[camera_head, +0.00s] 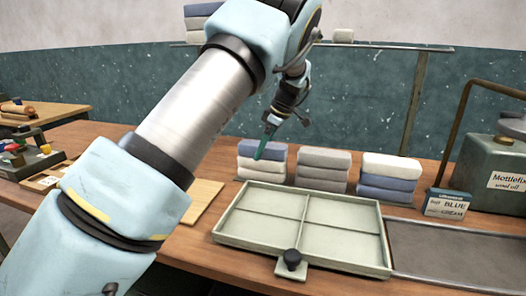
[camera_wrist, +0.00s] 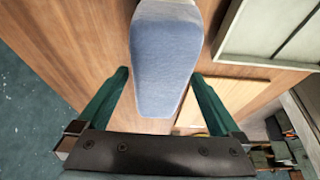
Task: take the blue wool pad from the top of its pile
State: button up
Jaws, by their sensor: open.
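The blue wool pad (camera_head: 276,151) lies on top of the left pile, with paler pads (camera_head: 262,172) under it. In the wrist view the blue pad (camera_wrist: 168,62) lies lengthwise between my two green fingers. My gripper (camera_head: 260,154) is open and empty, pointing down at the left part of this pile. In the wrist view the open fingers of my gripper (camera_wrist: 161,76) stand one on each side of the pad, with a gap on both sides. In the head view a finger hides part of the pad; I cannot tell how low the tips are.
A grey pile (camera_head: 322,168) and a pile with a white top pad (camera_head: 391,166) stand to the right. A pale divided tray (camera_head: 304,263) lies in front, empty. A labelled box (camera_head: 447,204) and a green tank (camera_head: 495,165) stand further right. A shelf (camera_head: 400,46) is behind.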

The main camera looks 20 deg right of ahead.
jog(key=c, duration=1.3)
